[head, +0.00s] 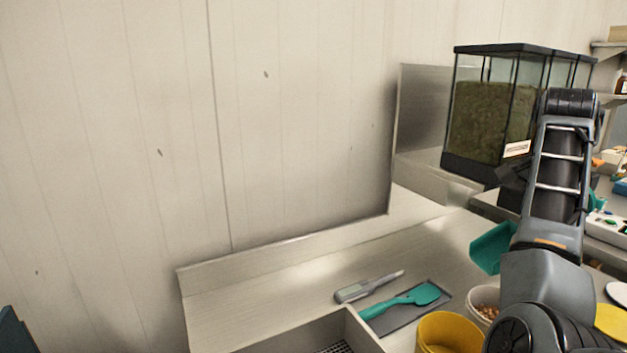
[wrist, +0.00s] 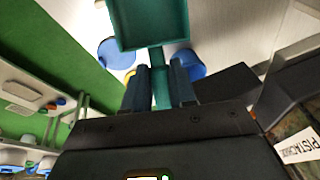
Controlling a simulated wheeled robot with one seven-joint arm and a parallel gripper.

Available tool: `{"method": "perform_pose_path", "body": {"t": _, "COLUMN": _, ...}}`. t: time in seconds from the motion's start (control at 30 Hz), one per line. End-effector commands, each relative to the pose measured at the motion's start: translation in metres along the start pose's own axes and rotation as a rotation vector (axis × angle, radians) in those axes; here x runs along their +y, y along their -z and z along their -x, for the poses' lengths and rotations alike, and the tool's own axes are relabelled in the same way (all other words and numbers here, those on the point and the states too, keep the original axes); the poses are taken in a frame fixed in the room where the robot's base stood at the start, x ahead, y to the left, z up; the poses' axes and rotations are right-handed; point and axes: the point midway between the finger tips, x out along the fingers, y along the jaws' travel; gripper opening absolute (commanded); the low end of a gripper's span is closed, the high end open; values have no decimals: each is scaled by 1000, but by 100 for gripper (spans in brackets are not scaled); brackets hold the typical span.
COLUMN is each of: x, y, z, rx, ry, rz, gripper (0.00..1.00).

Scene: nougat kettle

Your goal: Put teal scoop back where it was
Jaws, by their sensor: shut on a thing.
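The teal scoop (wrist: 150,22) is held between the two dark fingers of my gripper (wrist: 160,76) in the wrist view. Its handle runs down between the fingers and its square bowl points away from my gripper. In the head view the teal scoop (head: 490,248) is in the air above the counter, left of my arm and partly hidden by it. My gripper itself is hidden behind my arm there. The frames do not show where the scoop was before.
A teal spatula (head: 412,297) lies on a dark mat, beside a grey-handled tool (head: 358,290). A yellow tub (head: 447,333) and a white tub of nuts (head: 480,293) stand close to my arm. A tall glass bin (head: 490,115) stands behind. The counter's back left is clear.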

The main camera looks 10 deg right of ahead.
Motion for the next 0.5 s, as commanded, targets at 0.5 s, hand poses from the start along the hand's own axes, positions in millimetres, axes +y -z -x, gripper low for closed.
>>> {"method": "perform_pose_path", "body": {"t": 0.5, "x": 2, "y": -1, "z": -7, "rx": 149, "ry": -10, "rz": 26, "gripper": 0}}
